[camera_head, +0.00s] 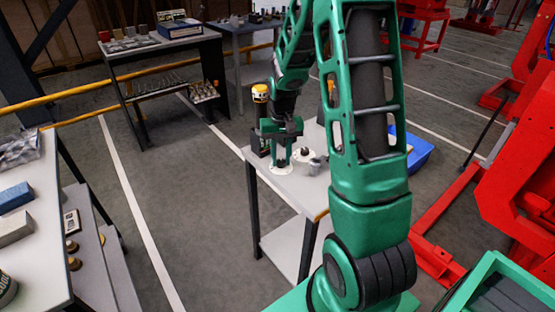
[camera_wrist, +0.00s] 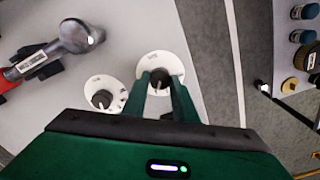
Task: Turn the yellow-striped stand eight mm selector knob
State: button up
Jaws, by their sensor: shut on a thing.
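Two white round dials with dark knobs sit on a pale stand top (camera_head: 307,188) that has a yellow front edge. My gripper (camera_head: 280,167) points down at the left dial in the head view. In the wrist view my gripper (camera_wrist: 160,85) has its two green fingers shut on the dark selector knob (camera_wrist: 160,76), one finger on each side. A white dial plate (camera_wrist: 150,62) surrounds that knob. The other dial's knob (camera_wrist: 102,98) is free beside it and also shows in the head view (camera_head: 305,151). The dial print is too small to read.
A red-handled tool with a rounded metal head (camera_wrist: 75,36) lies beside the dials. A yellow-topped item (camera_head: 260,93) stands behind my gripper, and a blue bin (camera_head: 418,152) is at the right. Grey floor (camera_head: 190,190) is clear left of the stand.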

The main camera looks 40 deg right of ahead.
aim_at(280, 160)
jog(key=shift+a, duration=0.1)
jog(key=o, duration=1)
jog(key=shift+o, duration=0.2)
notch_tip(280, 160, up, 11)
jog(key=shift+f, duration=0.15)
jog(key=shift+w, duration=0.1)
jog(key=s+a+r, duration=0.2)
jog(key=s, duration=1.2)
jog(key=s+a+r, duration=0.2)
jog(key=s, duration=1.2)
jog(key=shift+s+r+m, duration=0.35)
jog(key=shift+s+m, duration=0.05)
